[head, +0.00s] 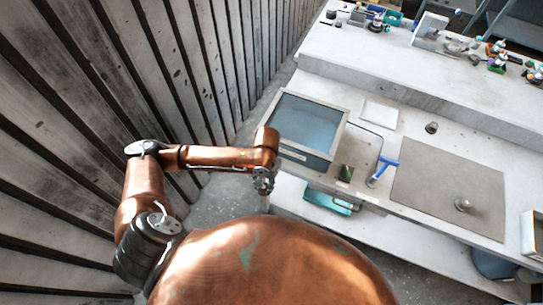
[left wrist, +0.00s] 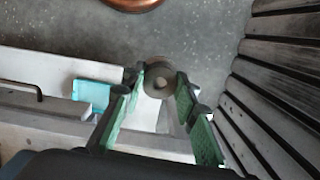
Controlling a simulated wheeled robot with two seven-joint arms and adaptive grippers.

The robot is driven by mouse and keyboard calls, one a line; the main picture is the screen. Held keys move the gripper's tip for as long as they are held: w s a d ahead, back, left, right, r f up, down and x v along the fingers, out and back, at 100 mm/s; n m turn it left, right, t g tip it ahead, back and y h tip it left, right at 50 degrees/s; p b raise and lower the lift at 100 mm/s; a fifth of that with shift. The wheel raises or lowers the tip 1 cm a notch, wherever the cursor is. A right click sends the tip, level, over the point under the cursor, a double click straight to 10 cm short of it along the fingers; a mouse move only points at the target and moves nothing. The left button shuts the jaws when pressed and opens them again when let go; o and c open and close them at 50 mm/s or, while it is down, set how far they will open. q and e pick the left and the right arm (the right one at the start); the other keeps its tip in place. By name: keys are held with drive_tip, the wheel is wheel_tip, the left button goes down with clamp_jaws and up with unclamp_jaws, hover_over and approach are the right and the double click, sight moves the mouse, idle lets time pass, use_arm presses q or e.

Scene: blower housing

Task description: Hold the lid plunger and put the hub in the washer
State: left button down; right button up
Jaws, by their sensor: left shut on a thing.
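My left gripper (head: 263,188) is at the front left corner of the bench, beside the washer (head: 303,154), a box with a blue-grey panel on top. In the left wrist view its green-padded fingers (left wrist: 165,95) stand either side of a round grey-brown knob with a dark centre, which seems to be the lid plunger (left wrist: 157,78). The gripper is shut on it. A small round metal piece, perhaps the hub (head: 463,205), stands on the grey mat at the right. My right gripper is not in view.
A blue-handled tool (head: 385,165) and a small dark green piece (head: 346,172) are right of the washer. A dark cup (head: 432,127) stands behind the mat (head: 425,180). A turquoise box (head: 328,202) is on the lower shelf. A slatted wall (head: 120,80) is at left.

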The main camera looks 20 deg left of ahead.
use_arm(q)
drive_tip(key=w+d+r+m+t+p, duration=0.1)
drive_tip(key=w+r+m+p, duration=0.3)
drive_tip(key=r+m, duration=0.5)
drive_tip(key=w+d+r+m+y+p, duration=0.1)
drive_tip(key=w+d+r+m+p, duration=0.2)
drive_tip(key=r+m+p, duration=0.5)
drive_tip(key=w+m+p, duration=0.1)
drive_tip(key=m, duration=0.2)
drive_tip(key=shift+d+r+t, duration=0.35)
drive_tip(key=shift+r+t, duration=0.05)
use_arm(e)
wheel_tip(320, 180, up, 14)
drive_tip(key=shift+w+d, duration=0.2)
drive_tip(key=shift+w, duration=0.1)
use_arm(q)
drive_tip(key=shift+w, duration=0.1)
